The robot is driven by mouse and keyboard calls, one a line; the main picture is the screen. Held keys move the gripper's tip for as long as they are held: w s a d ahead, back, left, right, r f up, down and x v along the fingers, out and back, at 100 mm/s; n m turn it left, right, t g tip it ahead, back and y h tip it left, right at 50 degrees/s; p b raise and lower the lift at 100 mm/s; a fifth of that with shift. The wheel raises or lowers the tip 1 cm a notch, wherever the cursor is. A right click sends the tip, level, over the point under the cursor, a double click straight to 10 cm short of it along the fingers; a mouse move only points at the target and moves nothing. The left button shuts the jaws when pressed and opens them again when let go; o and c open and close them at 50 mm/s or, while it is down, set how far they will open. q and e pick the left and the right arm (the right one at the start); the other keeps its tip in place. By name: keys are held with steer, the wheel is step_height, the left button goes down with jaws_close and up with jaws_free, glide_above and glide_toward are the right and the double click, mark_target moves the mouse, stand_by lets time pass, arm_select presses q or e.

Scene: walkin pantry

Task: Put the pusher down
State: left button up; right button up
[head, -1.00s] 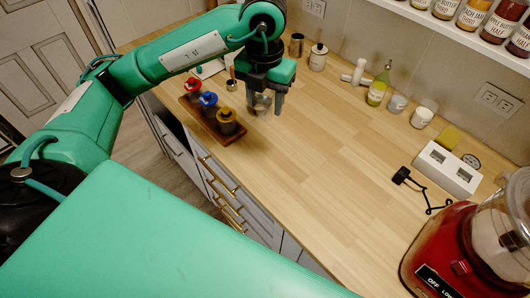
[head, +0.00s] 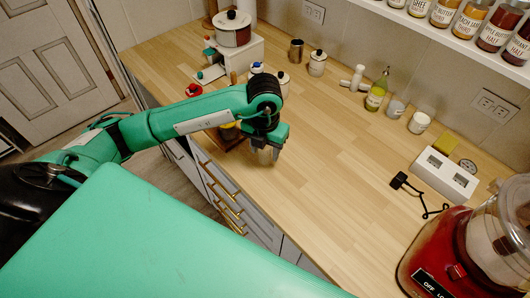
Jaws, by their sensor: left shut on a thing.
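My left gripper (head: 267,152) points down over the wooden counter, near its front edge. It is shut on a small pale thing, the pusher (head: 265,156), which the fingers and wrist mostly hide. The pusher is low, close to the counter top; I cannot tell whether it touches the wood. My right gripper is not in view.
The counter (head: 330,165) right of the gripper is clear.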

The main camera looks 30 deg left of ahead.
mark_target(265, 156)
arm_select(q)
step_height(265, 156, down, 2)
steer(key=shift+f, duration=0.55)
steer(key=o, duration=1)
steer(key=shift+c, duration=0.2)
steer(key=shift+r, duration=0.1)
steer(key=shift+r, duration=0.4)
step_height(265, 156, up, 11)
steer(key=b, duration=0.2)
steer(key=shift+r+b, duration=0.2)
steer(key=shift+b, duration=0.1)
